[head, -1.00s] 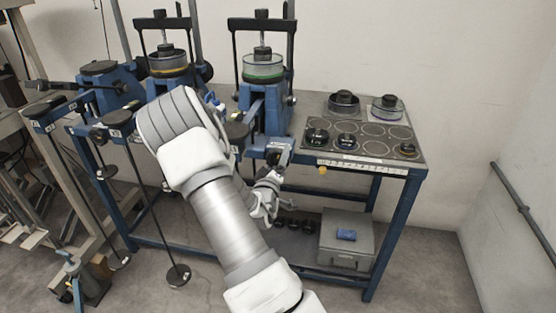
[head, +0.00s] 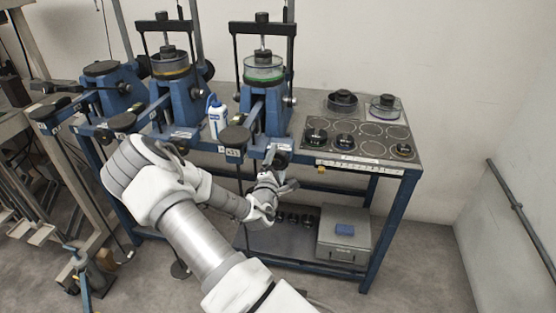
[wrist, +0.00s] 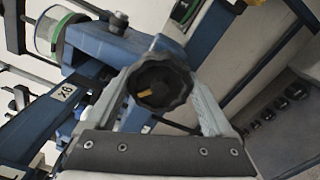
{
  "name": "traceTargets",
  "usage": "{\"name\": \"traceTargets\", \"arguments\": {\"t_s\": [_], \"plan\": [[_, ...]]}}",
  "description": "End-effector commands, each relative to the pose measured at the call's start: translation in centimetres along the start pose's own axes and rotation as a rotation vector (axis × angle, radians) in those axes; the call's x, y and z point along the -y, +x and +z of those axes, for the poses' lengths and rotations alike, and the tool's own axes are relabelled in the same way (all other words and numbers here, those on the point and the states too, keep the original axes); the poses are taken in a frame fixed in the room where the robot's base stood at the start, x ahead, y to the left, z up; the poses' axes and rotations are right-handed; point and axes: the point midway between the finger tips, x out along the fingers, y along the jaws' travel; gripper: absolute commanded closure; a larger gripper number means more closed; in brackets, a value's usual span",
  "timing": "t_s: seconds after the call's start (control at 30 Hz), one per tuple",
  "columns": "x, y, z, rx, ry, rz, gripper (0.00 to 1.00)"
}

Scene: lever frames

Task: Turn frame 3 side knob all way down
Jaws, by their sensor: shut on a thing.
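Frame 3 is the rightmost blue lever frame (head: 273,112) on the bench in the head view. It carries a clear cell with a green band. Its side knob (wrist: 166,80) is a black, lobed knob with a yellow mark that points to the lower left in the wrist view. My gripper (wrist: 165,88) is shut on the knob, with one grey finger on either side of it. In the head view my gripper (head: 279,166) is at the front of frame 3, where the knob is hard to make out.
Two more blue lever frames (head: 180,100) stand to the left. A white and blue bottle (head: 216,120) stands between frames. A board with ring marks and black weights (head: 352,140) lies to the right. A grey box (head: 345,232) is on the lower shelf.

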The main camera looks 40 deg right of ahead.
Motion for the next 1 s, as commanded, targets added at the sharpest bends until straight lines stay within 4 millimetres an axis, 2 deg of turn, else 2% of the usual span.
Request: {"name": "traceTargets", "arguments": {"t_s": [0.03,0.1,0.37,0.8,1.0], "plan": [[-0.2,0.2,-0.1,-0.001,-0.025,0.008,0.10],[-0.3,0.2,0.0,0.000,-0.017,0.006,0.00],[-0.1,-0.1,0.0,0.000,-0.014,0.004,0.00],[-0.1,-5.1,-0.1,-0.001,-0.012,0.002,0.00],[-0.1,-6.0,0.0,0.000,-0.012,0.002,0.00]]}}
